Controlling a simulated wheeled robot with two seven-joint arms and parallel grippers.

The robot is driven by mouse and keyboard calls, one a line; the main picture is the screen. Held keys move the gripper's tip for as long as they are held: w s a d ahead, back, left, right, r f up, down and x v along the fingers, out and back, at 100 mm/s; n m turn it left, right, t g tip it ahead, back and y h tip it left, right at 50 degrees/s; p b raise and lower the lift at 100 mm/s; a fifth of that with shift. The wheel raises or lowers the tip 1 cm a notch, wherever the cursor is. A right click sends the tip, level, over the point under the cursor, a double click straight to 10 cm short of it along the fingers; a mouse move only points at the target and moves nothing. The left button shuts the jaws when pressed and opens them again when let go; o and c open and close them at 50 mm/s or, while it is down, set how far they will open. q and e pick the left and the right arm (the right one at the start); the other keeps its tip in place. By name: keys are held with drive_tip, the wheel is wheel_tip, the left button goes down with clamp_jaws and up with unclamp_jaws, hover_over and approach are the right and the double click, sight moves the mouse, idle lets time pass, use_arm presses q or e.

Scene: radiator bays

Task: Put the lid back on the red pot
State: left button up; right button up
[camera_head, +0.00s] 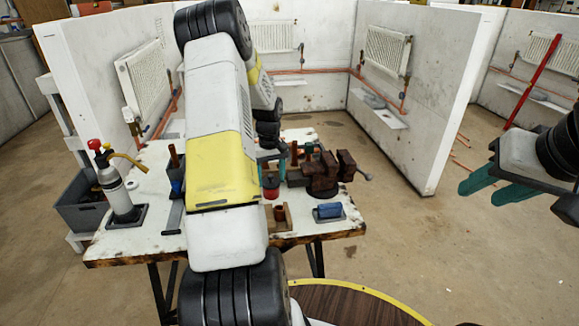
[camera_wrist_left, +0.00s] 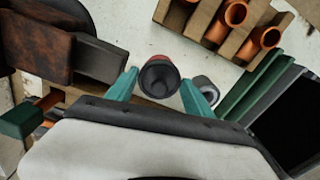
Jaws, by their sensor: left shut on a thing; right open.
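The red pot (camera_head: 271,193) stands on the workbench, just beyond and right of my left forearm. My left gripper (camera_head: 272,167) is low over it, with its teal fingers pointing down. In the left wrist view the fingers (camera_wrist_left: 160,92) are shut on a dark round piece, which looks like the lid (camera_wrist_left: 158,78). A strip of the red pot (camera_wrist_left: 158,58) shows behind its far edge. I cannot tell whether the lid touches the pot. My right gripper (camera_head: 492,188) is open and empty, off the bench at the right.
A rusty vise (camera_head: 322,176) stands close right of the pot. A blue block (camera_head: 329,211) on a dark pad and a wooden holder (camera_head: 278,222) are nearer. A gas torch bottle (camera_head: 114,188) stands left. Copper-coloured pipes (camera_wrist_left: 231,17) sit in a wooden rack. A grey ring (camera_wrist_left: 207,86) lies nearby.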

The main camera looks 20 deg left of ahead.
use_arm(q)
drive_tip(key=shift+f, duration=0.1)
idle(0.7)
drive_tip(key=o, duration=1.7)
drive_tip(key=shift+w+d, duration=0.1)
drive_tip(key=shift+w+r, duration=0.1)
drive_tip(key=shift+r, duration=0.4)
drive_tip(key=shift+d+r, duration=0.1)
drive_tip(key=shift+r, duration=1)
drive_tip(key=shift+s+a+r, duration=0.1)
drive_tip(key=shift+r, duration=0.9)
drive_tip(key=shift+s+a+r, duration=0.1)
drive_tip(key=shift+r, duration=0.85)
clamp_jaws()
